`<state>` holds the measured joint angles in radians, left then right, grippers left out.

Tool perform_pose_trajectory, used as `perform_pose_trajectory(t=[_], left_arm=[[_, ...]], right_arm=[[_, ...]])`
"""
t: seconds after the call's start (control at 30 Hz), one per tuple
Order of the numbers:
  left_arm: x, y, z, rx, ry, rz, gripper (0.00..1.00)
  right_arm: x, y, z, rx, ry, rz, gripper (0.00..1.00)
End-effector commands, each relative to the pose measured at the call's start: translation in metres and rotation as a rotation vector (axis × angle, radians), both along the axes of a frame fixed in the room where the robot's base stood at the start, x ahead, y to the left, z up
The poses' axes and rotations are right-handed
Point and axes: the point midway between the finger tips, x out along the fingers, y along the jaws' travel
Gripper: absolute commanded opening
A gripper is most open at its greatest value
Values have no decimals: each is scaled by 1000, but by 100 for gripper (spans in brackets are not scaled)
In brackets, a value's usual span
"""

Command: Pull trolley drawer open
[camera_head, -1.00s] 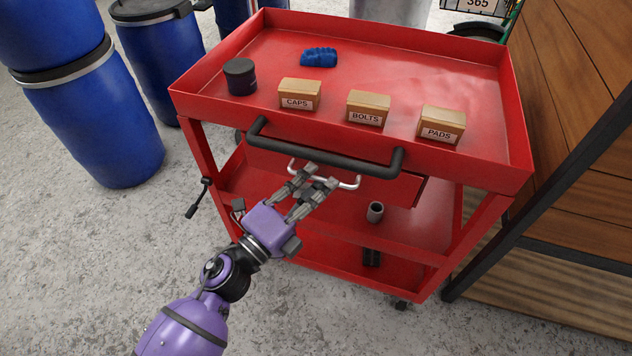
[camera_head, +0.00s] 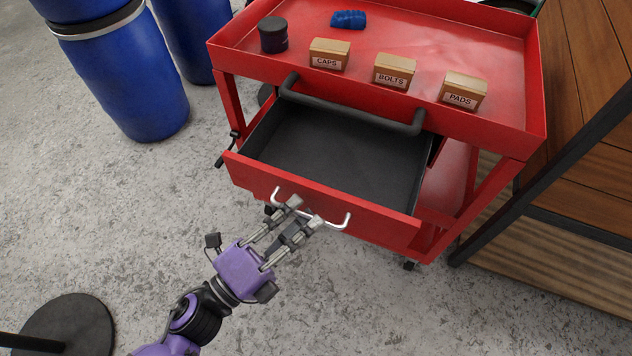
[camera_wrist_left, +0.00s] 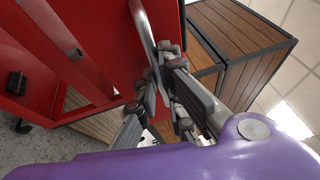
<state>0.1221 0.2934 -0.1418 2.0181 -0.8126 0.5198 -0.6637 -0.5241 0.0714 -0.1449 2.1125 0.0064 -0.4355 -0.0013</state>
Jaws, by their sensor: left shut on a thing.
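The red trolley (camera_head: 500,133) stands ahead of me. Its drawer (camera_head: 335,165) is pulled well out, and its dark inside shows empty. A silver bar handle (camera_head: 338,222) is on the drawer's red front. My left gripper (camera_head: 307,211) is at the middle of this handle, shut on it. In the left wrist view, the handle (camera_wrist_left: 143,30) runs down between the fingers (camera_wrist_left: 155,95) in front of the red drawer front. The fingers hide part of the handle. My right gripper is not in view.
Boxes marked CAPS (camera_head: 329,54), BOLTS (camera_head: 394,71) and PADS (camera_head: 463,91), a dark jar (camera_head: 273,34) and a blue item (camera_head: 348,19) are on the trolley top. A black push bar (camera_head: 350,112) crosses above the drawer. Blue barrels (camera_head: 125,75) stand left, a wooden box (camera_head: 585,190) right.

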Motion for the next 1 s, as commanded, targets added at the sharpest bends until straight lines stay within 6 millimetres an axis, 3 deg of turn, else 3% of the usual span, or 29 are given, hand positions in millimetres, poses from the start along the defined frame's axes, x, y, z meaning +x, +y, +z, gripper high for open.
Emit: perform_pose_trajectory(t=[0.1,0.3,0.8,0.83,0.9,1.0], left_arm=[[-26,10,0,4,1,4,0],[-51,18,0,3,0,3,0],[-60,20,0,3,-3,2,0],[-60,21,0,3,-3,2,9],[-60,20,0,3,-3,2,18],[-60,20,0,2,-2,1,27]], right_arm=[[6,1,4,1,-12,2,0],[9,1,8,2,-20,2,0],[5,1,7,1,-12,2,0],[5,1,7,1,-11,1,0],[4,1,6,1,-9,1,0],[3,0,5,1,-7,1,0]])
